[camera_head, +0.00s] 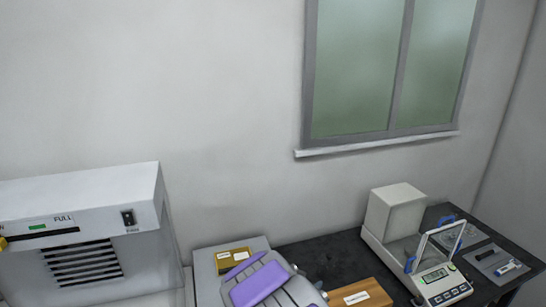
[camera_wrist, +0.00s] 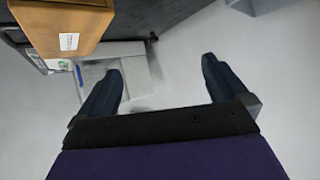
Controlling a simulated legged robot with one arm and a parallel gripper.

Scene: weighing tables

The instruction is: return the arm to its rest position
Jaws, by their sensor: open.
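My gripper (camera_wrist: 161,68) shows in the wrist view with its two dark fingers spread wide and nothing between them. Pale floor or wall surface and part of a whitish object lie beyond the fingers. In the head view, a purple and grey part of my arm (camera_head: 258,284) shows at the bottom middle, folded low near my body. The gripper's fingers cannot be made out in the head view.
A balance (camera_head: 395,215) with a lit display stands on the black table (camera_head: 335,258) at right. A labelled wooden block (camera_head: 362,298) is left of it; a wooden thing (camera_wrist: 65,20) shows in the wrist view. A white slotted machine (camera_head: 80,240) stands at left.

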